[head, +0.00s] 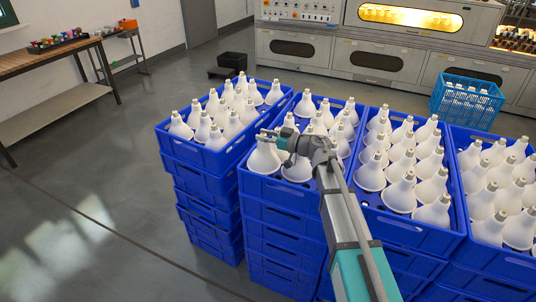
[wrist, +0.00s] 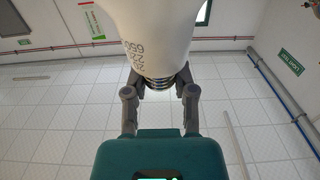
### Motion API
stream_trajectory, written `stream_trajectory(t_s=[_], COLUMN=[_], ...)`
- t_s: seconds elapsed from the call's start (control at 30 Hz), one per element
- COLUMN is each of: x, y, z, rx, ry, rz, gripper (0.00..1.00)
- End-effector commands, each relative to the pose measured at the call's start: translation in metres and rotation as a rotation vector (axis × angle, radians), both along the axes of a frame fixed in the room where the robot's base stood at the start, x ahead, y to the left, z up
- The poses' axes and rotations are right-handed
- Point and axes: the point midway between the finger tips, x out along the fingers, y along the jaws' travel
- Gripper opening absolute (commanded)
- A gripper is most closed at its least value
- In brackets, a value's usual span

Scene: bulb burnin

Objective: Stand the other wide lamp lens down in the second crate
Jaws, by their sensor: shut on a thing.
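My gripper (head: 268,134) is over the near left corner of the second crate (head: 285,192) from the left. It is shut on the metal cap end of a white wide lamp (head: 262,159), whose broad end points down in the head view. I cannot tell whether that end touches the crate floor. In the wrist view the lamp (wrist: 155,30) shows large, with dark printed digits and its screw cap between the fingers. Another wide white lamp (head: 296,171) stands beside it to the right, partly hidden by my arm. Several more lamps stand behind in the same crate.
A blue crate of lamps (head: 178,150) stands close on the left. More full crates (head: 400,226) stand on the right. All top stacks of blue crates. A light blue basket (head: 468,100) sits behind at the right. Open floor (head: 110,190) lies to the left.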

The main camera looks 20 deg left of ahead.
Motion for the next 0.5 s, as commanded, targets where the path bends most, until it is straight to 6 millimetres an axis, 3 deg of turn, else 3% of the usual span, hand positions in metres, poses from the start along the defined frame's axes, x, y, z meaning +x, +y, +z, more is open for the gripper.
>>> stream_trajectory(t_s=[0.1,0.5], x=[-0.0001,-0.0004], y=[0.0002,0.0006], z=[-0.0099,-0.0108], rx=[0.001,0.001], ry=[0.000,0.000], rz=[0.000,0.001], gripper=[0.00,0.00])
